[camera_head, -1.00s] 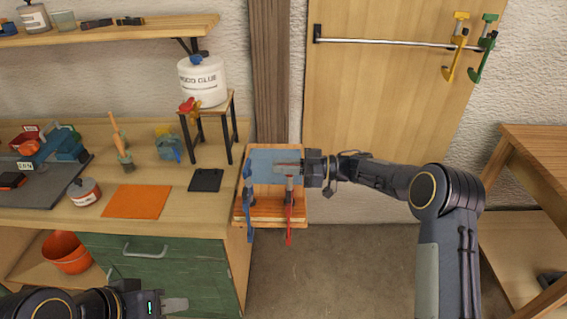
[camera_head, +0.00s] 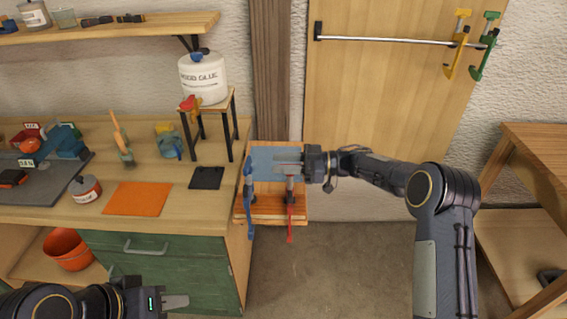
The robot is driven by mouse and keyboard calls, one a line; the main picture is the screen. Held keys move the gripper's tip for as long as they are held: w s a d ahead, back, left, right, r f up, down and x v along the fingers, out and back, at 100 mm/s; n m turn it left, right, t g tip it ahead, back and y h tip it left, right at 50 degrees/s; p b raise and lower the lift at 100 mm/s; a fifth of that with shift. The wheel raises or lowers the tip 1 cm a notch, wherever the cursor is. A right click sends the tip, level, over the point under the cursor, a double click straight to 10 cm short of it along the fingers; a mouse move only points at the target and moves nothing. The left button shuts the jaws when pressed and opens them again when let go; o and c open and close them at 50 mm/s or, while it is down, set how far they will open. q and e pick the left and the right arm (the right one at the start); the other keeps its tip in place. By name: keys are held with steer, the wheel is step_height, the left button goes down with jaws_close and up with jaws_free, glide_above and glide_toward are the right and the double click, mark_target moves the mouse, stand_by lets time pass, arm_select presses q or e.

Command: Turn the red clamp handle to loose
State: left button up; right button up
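A red clamp (camera_head: 290,217) stands upright at the front of a small wooden stand beside the workbench, its red handle hanging down over the edge. A blue clamp (camera_head: 249,208) stands to its left, and a translucent blue panel (camera_head: 268,161) shows behind them. My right gripper (camera_head: 290,163) reaches in from the right, its fingers pointing left at the top of the red clamp. Whether the fingers touch or grip it is too small to tell. My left gripper (camera_head: 176,302) is low in front of the green drawers, away from the clamps, its finger gap not clear.
The workbench holds an orange sheet (camera_head: 137,198), a black pad (camera_head: 206,177) and a small can (camera_head: 86,189). A glue jug (camera_head: 203,78) stands on a raised rack. Yellow (camera_head: 456,52) and green (camera_head: 483,53) clamps hang on a door bar. The floor before the stand is clear.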

steer(key=d+b, duration=0.2)
steer(key=d, duration=0.6)
steer(key=shift+w, duration=0.1)
stand_by(0.3)
